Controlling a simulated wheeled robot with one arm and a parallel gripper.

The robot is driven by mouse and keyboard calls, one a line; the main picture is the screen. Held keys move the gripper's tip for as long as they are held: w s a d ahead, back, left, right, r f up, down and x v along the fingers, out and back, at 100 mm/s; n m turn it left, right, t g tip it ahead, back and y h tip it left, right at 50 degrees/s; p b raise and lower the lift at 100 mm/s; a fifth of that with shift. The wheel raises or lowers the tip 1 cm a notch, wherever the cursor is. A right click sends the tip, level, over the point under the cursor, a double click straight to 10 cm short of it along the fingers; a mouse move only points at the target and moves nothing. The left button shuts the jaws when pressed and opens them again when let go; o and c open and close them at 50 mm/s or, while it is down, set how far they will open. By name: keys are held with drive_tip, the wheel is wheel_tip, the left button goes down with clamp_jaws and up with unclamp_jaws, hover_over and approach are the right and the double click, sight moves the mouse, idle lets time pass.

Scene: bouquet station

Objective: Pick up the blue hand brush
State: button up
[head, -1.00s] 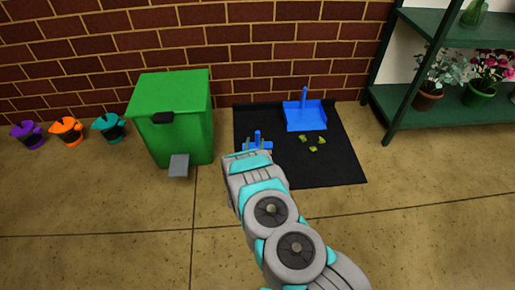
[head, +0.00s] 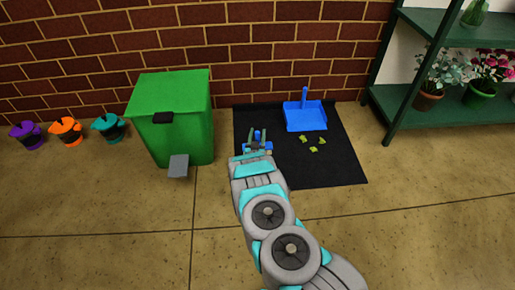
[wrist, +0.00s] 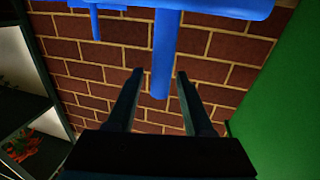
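The blue hand brush (head: 257,134) stands on the black mat (head: 330,170) with its handle upright, partly hidden behind my gripper in the head view. In the wrist view its handle (wrist: 164,55) reaches down from the wide blue head at the top edge. My gripper (wrist: 160,75) is open. The handle's end lies between its two fingers, with a visible gap on each side. My gripper also shows in the head view (head: 257,143), at the left part of the mat.
A blue dustpan (head: 306,117) with an upright handle and a few green scraps (head: 313,149) lie on the mat to the right. A green pedal bin (head: 180,125) stands close left. Shelves (head: 430,60) with plants stand right. Three small buckets (head: 67,131) sit far left.

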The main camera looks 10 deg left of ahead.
clamp_jaws()
idle(0.6)
